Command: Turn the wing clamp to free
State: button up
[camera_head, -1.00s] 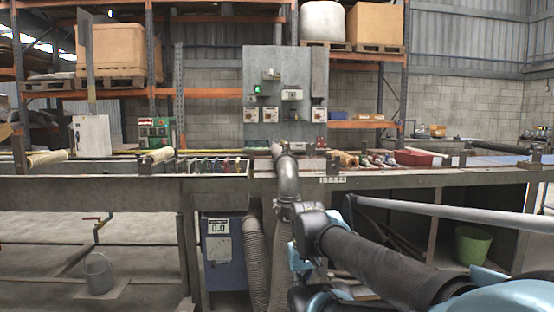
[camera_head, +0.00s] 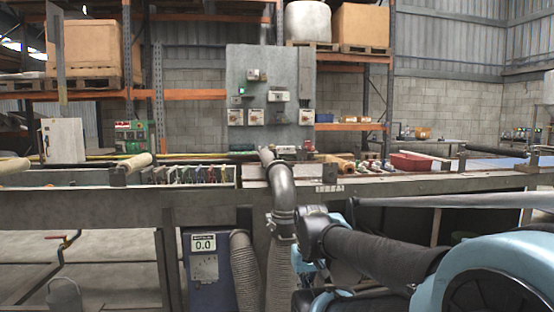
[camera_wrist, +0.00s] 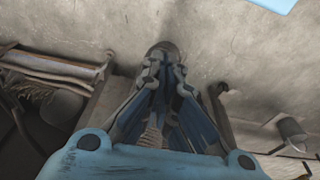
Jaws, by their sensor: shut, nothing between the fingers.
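I cannot pick out the wing clamp with certainty in either view. A grey bent pipe (camera_head: 282,187) comes down over the bench front in the head view, with a collar (camera_head: 283,214) where it meets a lower hose. My gripper (camera_wrist: 163,66) shows in the wrist view with its blue-grey fingers drawn together and nothing held. A rounded dark thing shows just beyond the fingertips; I cannot tell what it is or whether they touch it. In the head view my arm reaches in from the lower right, and my gripper is not clearly visible there.
A blue box with a 0.0 display (camera_head: 203,243) and a ribbed hose (camera_head: 243,270) stand below. A grey panel (camera_head: 268,85) rises behind.

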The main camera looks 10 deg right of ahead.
jog(key=o, duration=0.4)
jog(key=shift+s+r, duration=0.2)
jog(key=shift+r, duration=0.05)
jog(key=shift+o, duration=1)
jog(key=w+r, duration=0.6)
jog(key=r, duration=0.4)
jog(key=shift+w+a, duration=0.15)
jog(key=shift+w, duration=0.05)
jog(key=w+r+t, duration=0.2)
jog(key=w+r, duration=3.7)
jog(key=w, duration=0.2)
jog(key=x, duration=1.7)
jog(key=shift+w+a+r, duration=0.15)
jog(key=shift+w+a, duration=0.1)
grip_shut()
